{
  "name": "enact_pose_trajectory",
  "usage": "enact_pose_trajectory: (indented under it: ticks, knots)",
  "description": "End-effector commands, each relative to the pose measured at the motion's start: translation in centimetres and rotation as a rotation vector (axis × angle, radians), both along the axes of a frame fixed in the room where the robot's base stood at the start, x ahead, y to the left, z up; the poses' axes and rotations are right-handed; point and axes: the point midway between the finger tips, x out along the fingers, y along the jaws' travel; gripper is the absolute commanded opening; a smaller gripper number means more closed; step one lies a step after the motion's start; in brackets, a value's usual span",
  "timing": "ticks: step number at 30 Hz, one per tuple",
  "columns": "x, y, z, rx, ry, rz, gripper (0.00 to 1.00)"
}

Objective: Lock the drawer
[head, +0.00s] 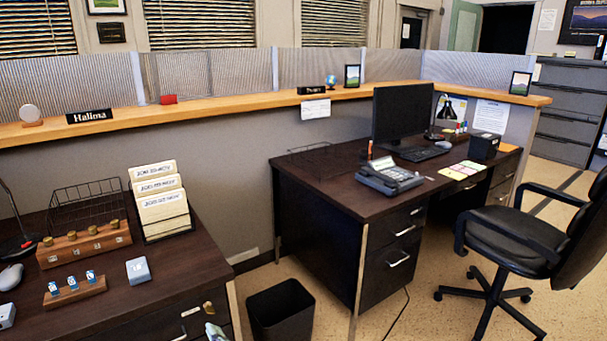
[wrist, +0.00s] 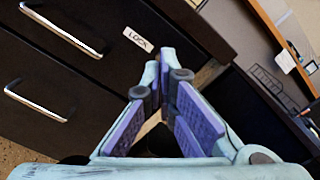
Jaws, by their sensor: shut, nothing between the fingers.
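In the wrist view, dark drawer fronts (wrist: 85,85) with two bright handles stand tilted, and a white "LOCK" label (wrist: 138,39) is on one front. My gripper (wrist: 167,72) is shut and empty, its fingertips just below the label. Whether they touch the front I cannot tell. The lock is not visible in the wrist view. Part of my gripper (head: 215,332) shows at the head view's bottom edge.
A black waste bin (head: 281,312) stands on the floor right of the desk. A second dark desk (head: 335,225) and an office chair (head: 520,235) are farther right. Floor between the desks is partly free.

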Motion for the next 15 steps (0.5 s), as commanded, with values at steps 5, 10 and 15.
enact_pose_trajectory:
  ticks: [5,10,15]
  knots:
    - [0.1,0.2,-0.2,0.115,0.076,-0.001,0.0]
    - [1.5,1.2,-0.1,0.12,0.078,0.001,0.0]
    - [3.4,2.5,-0.1,0.119,0.077,0.001,0.0]
